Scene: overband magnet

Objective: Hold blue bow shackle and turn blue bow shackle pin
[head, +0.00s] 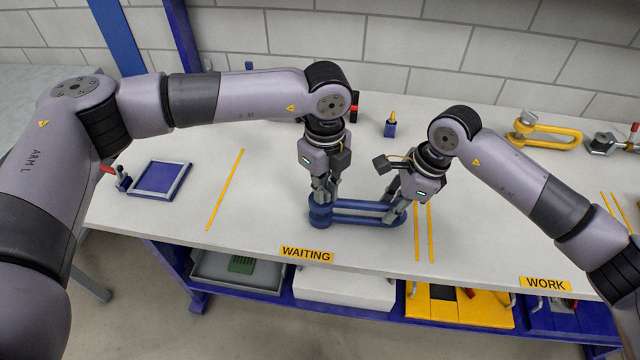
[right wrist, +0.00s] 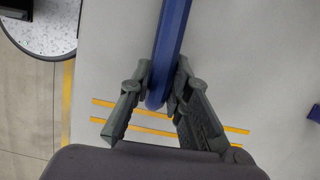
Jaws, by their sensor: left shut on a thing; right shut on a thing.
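The blue bow shackle (head: 362,219) lies on the white bench in the WAITING area, long side running left to right. My left gripper (head: 323,197) points down at its left end and is shut on what appears to be the blue bow shackle pin, which the fingers mostly hide. My right gripper (head: 397,208) comes in tilted and is shut on the right, bow end of the shackle. In the right wrist view, the rounded blue end of the shackle (right wrist: 172,45) sits between the two fingers of the right gripper (right wrist: 158,98).
A yellow shackle (head: 550,135) and a metal one stand at the back right. A small blue and yellow piece (head: 391,125) stands behind the grippers. Yellow lines and WAITING (head: 307,254) and WORK (head: 545,284) labels mark the bench.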

